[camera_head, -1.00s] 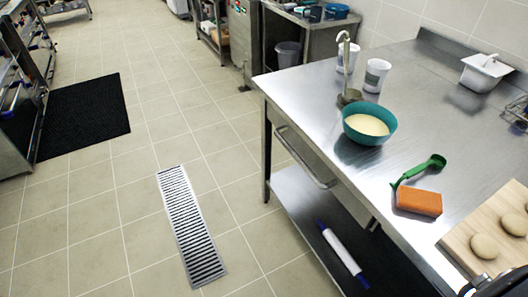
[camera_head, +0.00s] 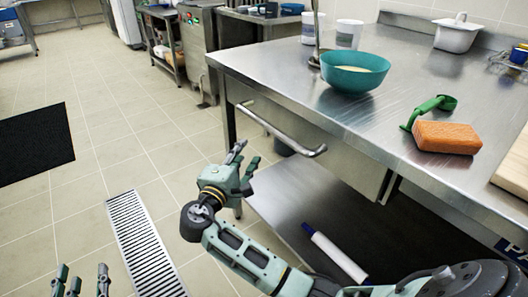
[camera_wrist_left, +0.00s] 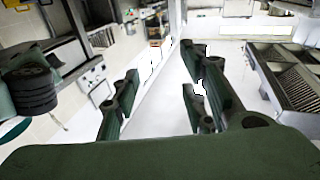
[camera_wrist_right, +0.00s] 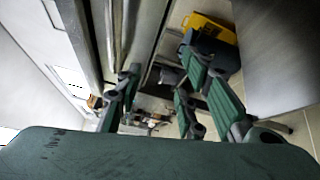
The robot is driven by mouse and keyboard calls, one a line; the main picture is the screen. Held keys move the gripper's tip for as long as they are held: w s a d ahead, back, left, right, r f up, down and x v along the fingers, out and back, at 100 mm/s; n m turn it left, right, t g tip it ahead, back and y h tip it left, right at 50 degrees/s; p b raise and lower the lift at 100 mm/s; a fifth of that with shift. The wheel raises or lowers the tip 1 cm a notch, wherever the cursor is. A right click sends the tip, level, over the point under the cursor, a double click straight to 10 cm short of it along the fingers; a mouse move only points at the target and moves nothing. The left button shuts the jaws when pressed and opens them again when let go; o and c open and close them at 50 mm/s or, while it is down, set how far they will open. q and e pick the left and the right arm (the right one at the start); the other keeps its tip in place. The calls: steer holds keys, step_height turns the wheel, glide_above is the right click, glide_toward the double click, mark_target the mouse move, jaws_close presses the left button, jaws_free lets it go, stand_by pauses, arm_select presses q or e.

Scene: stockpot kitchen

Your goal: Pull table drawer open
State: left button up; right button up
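The table drawer (camera_head: 290,135) sits flush under the steel table top, apparently closed. Its long bar handle (camera_head: 280,128) runs along the drawer front. My right gripper (camera_head: 245,160) is below and in front of the handle, close to its left half in the head view, with no clear contact. In the right wrist view its fingers (camera_wrist_right: 160,85) are spread and empty; steel edges or bars run beyond them, and I cannot tell which is the handle. My left gripper (camera_head: 84,282) is low at the bottom left, far from the drawer. It is open and empty in the left wrist view (camera_wrist_left: 160,85).
On the steel table (camera_head: 400,90) stand a teal bowl (camera_head: 355,75), an orange sponge (camera_head: 446,138), a green scoop (camera_head: 430,108) and white cups (camera_head: 349,33). A rolling pin (camera_head: 335,254) lies on the lower shelf. Open floor surrounds the drain grate (camera_head: 143,245).

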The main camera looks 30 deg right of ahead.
mark_target(265, 125)
steer(key=s+r+m+g+h+b, duration=0.2)
steer(key=s+r+m+h+b, duration=0.15)
steer(key=r, duration=0.25)
steer(key=shift+b+x, duration=0.35)
steer(key=shift+x, duration=3.7)
arm_select(q)
steer(key=s+r+t+h, duration=0.2)
steer(key=s+r+t, duration=0.3)
steer(key=r, duration=0.7)
steer(key=shift+s+a+t, duration=0.2)
steer(key=shift+s+t, duration=0.2)
steer(key=shift+t, duration=0.2)
arm_select(e)
steer(key=shift+s+d+f, duration=0.1)
arm_select(q)
steer(key=shift+r, duration=0.1)
arm_select(e)
steer(key=shift+c, duration=0.4)
jaws_close()
